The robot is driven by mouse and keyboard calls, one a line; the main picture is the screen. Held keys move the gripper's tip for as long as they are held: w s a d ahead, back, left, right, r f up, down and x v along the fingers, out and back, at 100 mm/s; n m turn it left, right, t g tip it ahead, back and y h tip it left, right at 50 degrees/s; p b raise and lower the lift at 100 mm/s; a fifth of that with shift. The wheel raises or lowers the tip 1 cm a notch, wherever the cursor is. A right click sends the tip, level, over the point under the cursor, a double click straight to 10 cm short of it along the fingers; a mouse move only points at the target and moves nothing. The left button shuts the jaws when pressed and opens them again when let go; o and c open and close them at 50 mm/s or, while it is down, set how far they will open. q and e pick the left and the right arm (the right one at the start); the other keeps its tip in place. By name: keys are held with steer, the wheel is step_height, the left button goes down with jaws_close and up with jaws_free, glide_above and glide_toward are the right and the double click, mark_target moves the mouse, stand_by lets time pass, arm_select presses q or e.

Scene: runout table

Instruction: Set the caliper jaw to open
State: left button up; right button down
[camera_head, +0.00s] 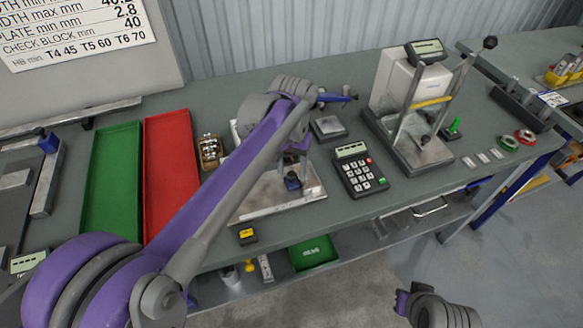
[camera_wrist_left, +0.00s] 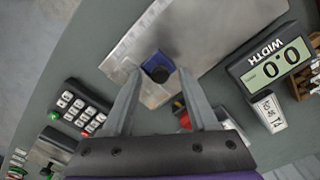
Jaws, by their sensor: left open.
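The blue caliper jaw with a dark round knob (camera_wrist_left: 157,65) sits on a pale metal plate (camera_wrist_left: 205,30) in the left wrist view. In the head view the blue piece (camera_head: 292,182) shows below my left gripper (camera_head: 293,163), on the plate (camera_head: 260,208). My left gripper (camera_wrist_left: 160,74) is open, its fingers on either side of the knob in the picture; contact cannot be told. A display (camera_wrist_left: 272,62) marked WIDTH reads 0.0 beside the plate. In the head view my left arm hides part of the plate.
A keypad (camera_head: 360,172) stands right of the plate, with a press-like tester (camera_head: 408,140) beyond it. A green tray (camera_head: 110,180) and a red tray (camera_head: 170,165) lie to the left. A small yellow-and-black block (camera_head: 247,236) is at the front edge.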

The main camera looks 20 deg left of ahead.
arm_select(q)
jaws_close()
stand_by(1.4)
